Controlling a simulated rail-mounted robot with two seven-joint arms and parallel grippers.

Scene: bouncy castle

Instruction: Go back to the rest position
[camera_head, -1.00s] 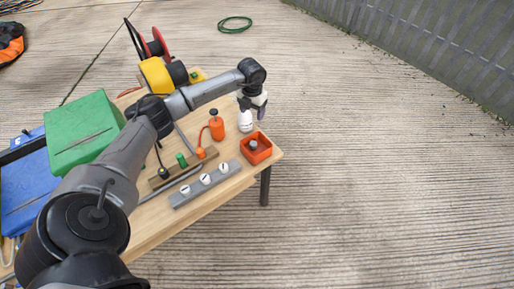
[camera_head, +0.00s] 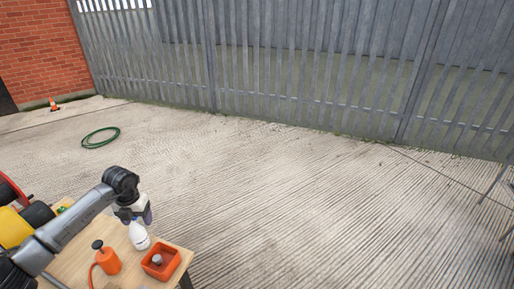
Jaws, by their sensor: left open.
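My left arm comes in from the lower left, over the wooden table (camera_head: 84,262). My left gripper (camera_head: 142,220) points down beside the top of a white bottle (camera_head: 139,238) and is open. From this angle I cannot tell whether the fingers are around the bottle's top or only in front of it. An orange tray (camera_head: 170,262) with a small grey thing (camera_head: 157,259) in it stands to the right of the bottle. An orange pump bottle (camera_head: 108,260) with a black top stands to the left. My right gripper is out of view.
The table's right corner is at the lower left of the view. Beyond it is open concrete ground (camera_head: 290,215). A green hose coil (camera_head: 100,138) lies on the ground. A grey metal fence (camera_head: 300,70), a brick wall (camera_head: 35,50) and a traffic cone (camera_head: 54,105) stand behind.

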